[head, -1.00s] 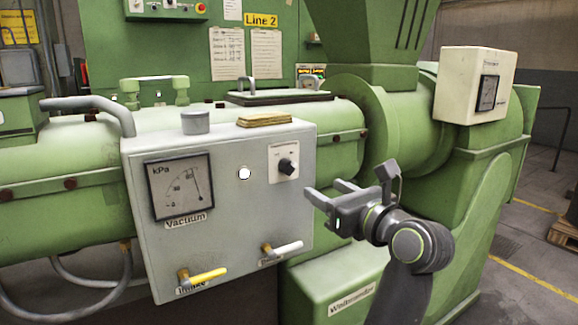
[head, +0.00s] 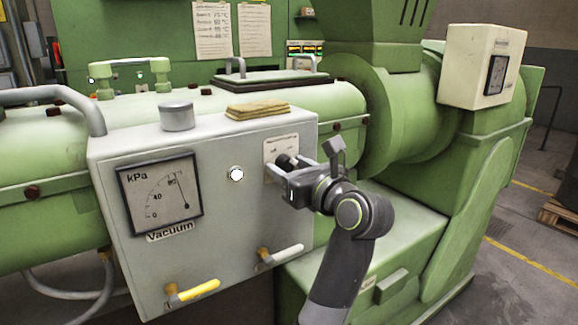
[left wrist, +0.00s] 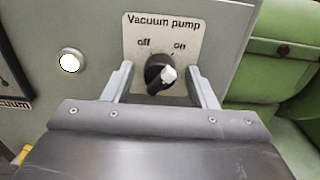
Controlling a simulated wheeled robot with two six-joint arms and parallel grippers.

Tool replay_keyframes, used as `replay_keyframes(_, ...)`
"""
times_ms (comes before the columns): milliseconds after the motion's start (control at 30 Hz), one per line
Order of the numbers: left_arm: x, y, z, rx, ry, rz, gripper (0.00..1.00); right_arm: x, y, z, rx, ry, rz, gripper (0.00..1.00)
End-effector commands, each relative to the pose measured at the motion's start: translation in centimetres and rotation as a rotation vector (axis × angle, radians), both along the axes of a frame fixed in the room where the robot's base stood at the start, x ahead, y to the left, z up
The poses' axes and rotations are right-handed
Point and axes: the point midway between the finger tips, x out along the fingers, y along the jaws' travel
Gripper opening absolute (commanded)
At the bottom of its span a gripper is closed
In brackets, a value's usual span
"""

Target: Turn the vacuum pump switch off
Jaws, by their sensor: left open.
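The vacuum pump switch (left wrist: 158,72) is a black round knob with a white pointer. Its plate (left wrist: 172,28) reads "Vacuum pump", with "off" at the left and "on" at the right. The pointer leans up and right, toward "on". My left gripper (left wrist: 160,84) is open, one finger on each side of the knob, with visible gaps. In the head view the left gripper (head: 284,170) is right at the switch (head: 287,160) and partly covers it and the plate.
The grey control box (head: 222,215) carries a vacuum gauge (head: 160,193), a lit white lamp (head: 236,174), a yellow-handled valve (head: 192,291) and a white-handled valve (head: 281,257). A folded cloth (head: 258,110) and grey cap (head: 177,116) sit on top. Green machinery (head: 415,130) stands at the right.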

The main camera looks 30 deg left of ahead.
Motion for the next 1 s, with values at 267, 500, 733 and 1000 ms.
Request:
replay_keyframes(267,0.0,0.0,0.0,0.0,0.001,0.0,0.27,-0.3,-0.3,0.0,-0.003,0.004,0.0,0.36)
replay_keyframes(500,0.0,0.0,0.0,0.0,-0.001,0.0,0.07,0.0,-0.2,0.0,-0.003,0.001,0.001,0.36)
replay_keyframes(733,0.0,0.0,-0.2,-0.015,-0.039,0.0,0.07,0.1,-0.1,-0.6,-0.001,-0.001,0.001,0.36)
replay_keyframes(1000,0.0,0.0,-0.3,-0.079,-0.195,0.001,0.07,0.2,0.4,-2.5,0.005,-0.002,-0.001,0.36)
